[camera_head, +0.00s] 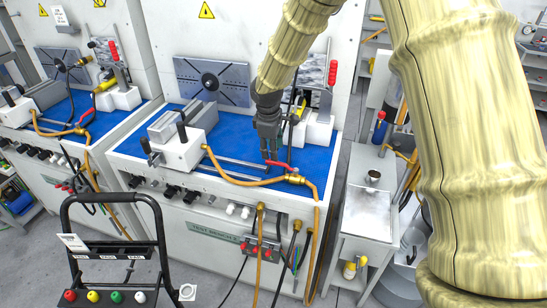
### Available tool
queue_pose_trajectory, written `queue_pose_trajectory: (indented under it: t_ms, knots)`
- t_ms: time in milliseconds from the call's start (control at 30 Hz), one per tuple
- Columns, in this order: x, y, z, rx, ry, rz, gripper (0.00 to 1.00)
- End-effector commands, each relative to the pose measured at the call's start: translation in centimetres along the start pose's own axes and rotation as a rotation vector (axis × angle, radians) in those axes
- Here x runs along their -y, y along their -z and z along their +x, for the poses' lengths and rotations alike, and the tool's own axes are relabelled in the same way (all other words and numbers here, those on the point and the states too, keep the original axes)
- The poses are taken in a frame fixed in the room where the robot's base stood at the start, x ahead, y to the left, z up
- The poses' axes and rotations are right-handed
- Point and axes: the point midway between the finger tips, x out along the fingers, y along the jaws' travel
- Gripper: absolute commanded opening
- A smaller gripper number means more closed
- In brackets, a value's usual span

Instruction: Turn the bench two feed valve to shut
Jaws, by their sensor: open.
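The middle bench (225,255) has a blue top and a green-lettered "TEST BENCH" label on its front, its number too small to read surely. A brass valve (293,179) with a red lever (279,164) sits in the orange hose line at the right front of its top. The lever points left from the valve, roughly along the hose. My gripper (269,154) is dark, points down and is open. Its fingertips are just above the lever's left end; I cannot tell whether they touch it. My arm reaches in from the right and hides part of the bench back.
A similar bench with its own red-levered valve (86,118) stands at left. A black trolley frame (115,250) with coloured buttons stands in front. A metal side cabinet (366,212) is at right. A grey clamp fixture (180,140) stands left of my gripper.

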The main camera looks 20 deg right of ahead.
Motion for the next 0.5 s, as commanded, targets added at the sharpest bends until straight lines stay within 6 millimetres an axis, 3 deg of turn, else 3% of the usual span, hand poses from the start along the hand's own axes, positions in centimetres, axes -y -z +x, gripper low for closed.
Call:
queue_pose_trajectory:
  t_ms: [300, 500]
  knots:
    - [0.0, -0.1, 4.1, 0.001, 0.001, 0.002, 0.41]
    - [0.0, -0.1, 5.6, 0.000, 0.000, 0.001, 0.41]
